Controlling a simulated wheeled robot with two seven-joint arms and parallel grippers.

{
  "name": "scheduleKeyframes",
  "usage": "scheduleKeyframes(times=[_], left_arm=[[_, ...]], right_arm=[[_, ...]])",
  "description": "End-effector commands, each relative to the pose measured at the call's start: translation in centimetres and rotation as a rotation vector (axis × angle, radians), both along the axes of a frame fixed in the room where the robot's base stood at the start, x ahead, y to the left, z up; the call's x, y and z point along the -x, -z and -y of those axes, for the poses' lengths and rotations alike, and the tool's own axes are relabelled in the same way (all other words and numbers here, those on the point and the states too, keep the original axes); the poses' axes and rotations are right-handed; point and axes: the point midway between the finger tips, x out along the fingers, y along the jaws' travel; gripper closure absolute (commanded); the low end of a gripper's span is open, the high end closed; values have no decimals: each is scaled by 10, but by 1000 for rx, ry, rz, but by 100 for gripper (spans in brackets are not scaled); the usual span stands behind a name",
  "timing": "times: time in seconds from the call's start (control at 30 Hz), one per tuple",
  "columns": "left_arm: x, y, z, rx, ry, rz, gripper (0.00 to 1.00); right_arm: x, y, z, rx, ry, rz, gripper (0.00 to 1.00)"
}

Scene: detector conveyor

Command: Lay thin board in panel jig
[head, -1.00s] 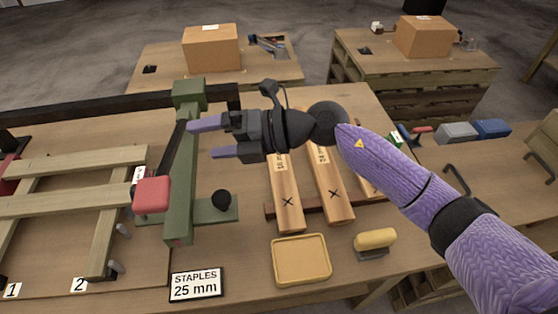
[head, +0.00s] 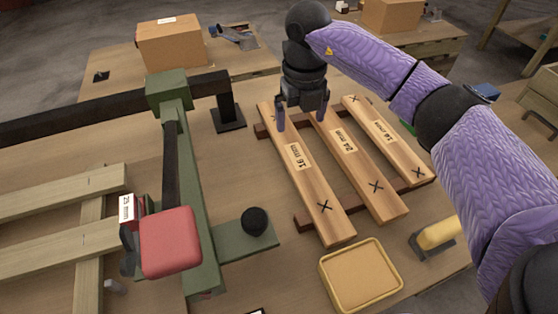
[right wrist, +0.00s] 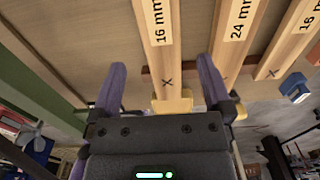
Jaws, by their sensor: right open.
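Three wooden boards lie side by side on dark red crosswise strips: a left board (head: 321,203) labelled 16 mm, a middle board (head: 362,169) labelled 24 mm, and a right board (head: 402,160) whose label looks like 16 mm. Each has a black X. My right gripper (head: 299,121) points down, open and empty, over the far part of the left board. In the right wrist view its fingers (right wrist: 160,78) stand either side of that board's line, apart from it. The panel jig with pale slats (head: 45,249) is partly visible at the left. My left gripper is not in view.
A green stand (head: 190,190) with a red block (head: 171,243) and a black ball knob (head: 255,221) stands between jig and boards. A yellow-rimmed tray (head: 361,275) and a yellow-handled tool (head: 437,234) are in front. A black rail (head: 75,118) crosses behind the jig.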

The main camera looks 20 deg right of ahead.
Motion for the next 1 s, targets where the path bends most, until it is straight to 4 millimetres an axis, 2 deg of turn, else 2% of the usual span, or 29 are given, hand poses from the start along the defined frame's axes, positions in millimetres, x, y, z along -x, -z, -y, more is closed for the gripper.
scheduleKeyframes(times=[0.37,0.53,0.6,0.77,1.0], left_arm=[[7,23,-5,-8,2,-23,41],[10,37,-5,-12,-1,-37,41],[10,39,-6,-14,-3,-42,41],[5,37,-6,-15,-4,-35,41],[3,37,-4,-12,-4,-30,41]], right_arm=[[1,63,-1,-2,-1,-4,0],[1,97,-3,-2,-1,-5,0],[1,103,-2,-1,-1,-3,0],[0,100,-3,-2,-1,0,0],[0,100,-3,-2,-2,0,49]])
